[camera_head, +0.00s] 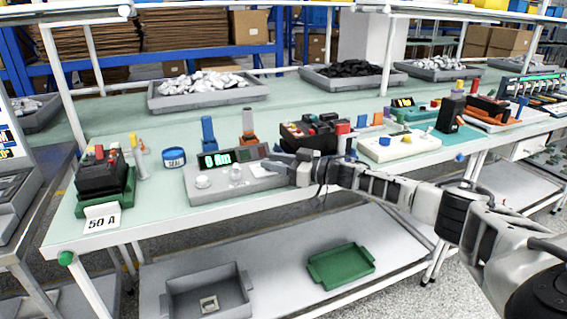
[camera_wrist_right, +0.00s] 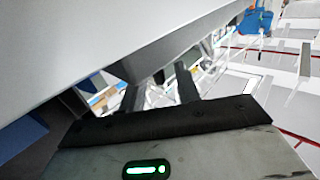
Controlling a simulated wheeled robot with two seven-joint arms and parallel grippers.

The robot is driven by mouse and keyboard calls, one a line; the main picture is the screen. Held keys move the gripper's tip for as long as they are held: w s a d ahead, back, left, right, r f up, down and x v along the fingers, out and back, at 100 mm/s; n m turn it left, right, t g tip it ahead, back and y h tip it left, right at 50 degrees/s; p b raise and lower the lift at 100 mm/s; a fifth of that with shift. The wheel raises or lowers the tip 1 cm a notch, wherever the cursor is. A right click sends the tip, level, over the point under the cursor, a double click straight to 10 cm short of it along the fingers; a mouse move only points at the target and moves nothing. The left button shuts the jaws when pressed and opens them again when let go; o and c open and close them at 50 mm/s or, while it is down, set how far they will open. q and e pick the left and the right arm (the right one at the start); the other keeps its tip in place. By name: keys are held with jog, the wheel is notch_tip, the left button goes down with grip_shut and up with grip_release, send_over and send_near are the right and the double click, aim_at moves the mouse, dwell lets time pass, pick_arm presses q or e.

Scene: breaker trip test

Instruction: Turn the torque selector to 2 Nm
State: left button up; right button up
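The grey torque unit (camera_head: 222,190) stands on the left part of the green-topped bench. Its lit green display (camera_head: 215,160) appears to read 0 Nm. Two pale round knobs sit on its face, a left knob (camera_head: 203,181) and a right knob (camera_head: 236,173); I cannot tell which is the torque selector. My right gripper (camera_head: 274,163) is over the right end of the unit, its fingers pointing left, to the right of the right knob. In the right wrist view its two dark fingers (camera_wrist_right: 162,88) stand apart with nothing clearly between them. My left gripper is not in view.
A black device on a green base (camera_head: 105,177) with a 50 A card (camera_head: 102,218) stands at the left end. A blue round container (camera_head: 173,158) and blue and orange tools stand behind the unit. A black-and-red device (camera_head: 315,135) is close behind my right gripper.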

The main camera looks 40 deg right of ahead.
jog(key=v, duration=1.6)
jog(key=shift+b, duration=0.35)
jog(key=shift+f, duration=0.1)
jog(key=s+a+f+m+g+h, duration=0.1)
jog(key=s+a+f, duration=0.2)
jog(key=a+f, duration=0.75)
jog(key=s+a+f+m, duration=0.1)
jog(key=s+a+f, duration=0.1)
jog(key=a+f, duration=0.8)
jog(key=s+a+r+m+g+h+p, duration=0.1)
jog(key=s+a+h, duration=0.4)
jog(key=s+a, duration=0.9)
jog(key=m+g, duration=0.1)
jog(key=g, duration=0.1)
jog(key=shift+a+r+g+p, duration=0.2)
jog(key=shift+g+p, duration=0.1)
